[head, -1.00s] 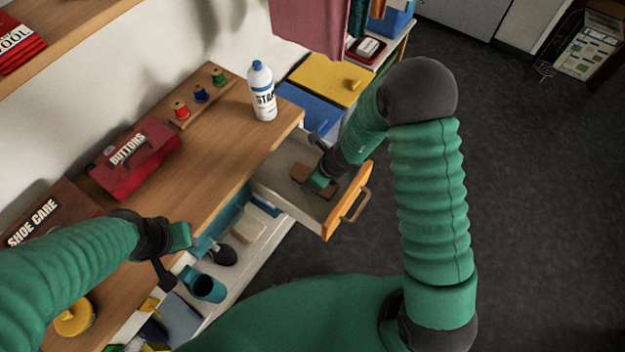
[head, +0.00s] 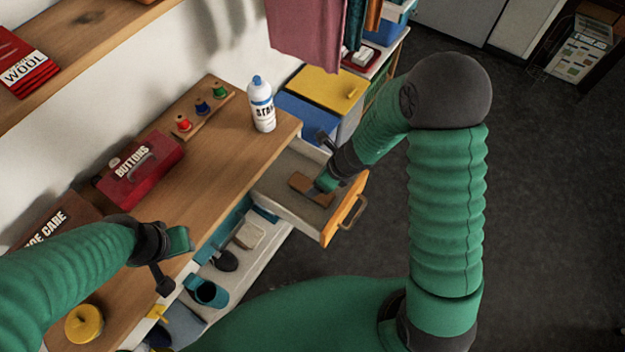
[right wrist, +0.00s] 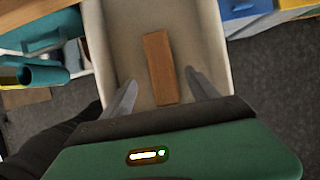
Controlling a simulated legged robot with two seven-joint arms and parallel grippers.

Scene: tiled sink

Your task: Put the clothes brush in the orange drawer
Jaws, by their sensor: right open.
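The clothes brush (head: 304,184) is a brown wooden block lying in the open orange-fronted drawer (head: 347,209). In the right wrist view the brush (right wrist: 160,68) lies on the drawer's pale floor (right wrist: 122,40). My right gripper (head: 322,160) is over the drawer beside the brush. In the right wrist view its two fingers (right wrist: 160,95) are spread apart, with the brush between and beyond them, apart from both. My left gripper (head: 178,262) hangs above the front edge of the wooden counter, with nothing visible in it; its fingers look apart.
A white spray-starch bottle (head: 262,104), a spool rack (head: 203,107) and a red buttons box (head: 141,170) stand on the counter (head: 215,150). A lower shelf (head: 262,244) holds a teal cup (head: 207,292). Dark floor (head: 350,290) lies open on the right.

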